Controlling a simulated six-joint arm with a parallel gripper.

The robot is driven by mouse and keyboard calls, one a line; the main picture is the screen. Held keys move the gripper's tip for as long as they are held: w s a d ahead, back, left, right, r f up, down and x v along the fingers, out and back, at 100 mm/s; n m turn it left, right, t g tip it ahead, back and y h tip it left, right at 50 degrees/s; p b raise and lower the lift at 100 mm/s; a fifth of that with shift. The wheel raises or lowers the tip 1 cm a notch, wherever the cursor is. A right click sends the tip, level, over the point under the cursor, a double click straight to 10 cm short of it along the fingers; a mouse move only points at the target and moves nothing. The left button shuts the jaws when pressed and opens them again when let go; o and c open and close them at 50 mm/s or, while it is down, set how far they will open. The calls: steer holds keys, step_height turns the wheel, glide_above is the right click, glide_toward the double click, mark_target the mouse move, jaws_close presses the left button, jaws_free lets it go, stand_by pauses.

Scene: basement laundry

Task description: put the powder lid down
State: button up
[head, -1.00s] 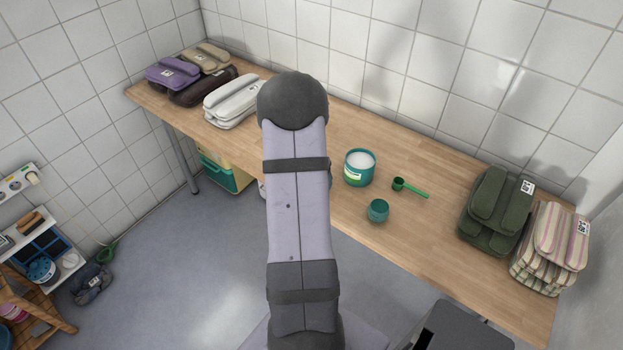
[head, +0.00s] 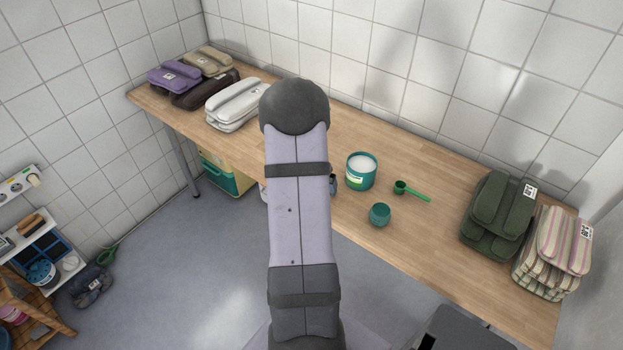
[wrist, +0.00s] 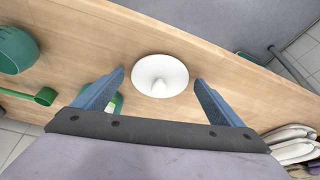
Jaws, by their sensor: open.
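The powder lid (wrist: 160,77) is a white disc with a knob in its middle. In the wrist view it appears to lie knob up on the wooden table, between my fingers. My gripper (wrist: 160,80) is open, with a blue finger on each side of the lid and a gap on both sides. In the head view my arm hides the lid and most of the gripper; a bit of finger (head: 333,183) shows beside the arm. The teal powder tub (head: 361,173) stands uncovered, full of white powder. In the wrist view my left finger partly hides it.
A green scoop (head: 412,190) and a teal cup (head: 380,214) are right of the tub. Dark green (head: 497,215) and striped (head: 552,252) folded bundles are at the right end. White (head: 233,103), brown, purple and beige bundles are at the left.

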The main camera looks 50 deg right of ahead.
steer(key=v, duration=1.2)
steer(key=shift+a, duration=0.1)
steer(key=w+a+n+y, duration=0.2)
steer(key=a+n, duration=0.5)
steer(key=a, duration=1.3)
steer(key=s+a+f+n+y, duration=0.1)
steer(key=s+a+n, duration=0.3)
steer(key=a, duration=0.4)
steer(key=s+a+f+n+g+y, duration=0.1)
steer(key=s+a+n, duration=0.3)
steer(key=a, duration=0.4)
steer(key=shift+s, duration=0.2)
step_height(320, 180, up, 8)
steer(key=p, duration=0.7)
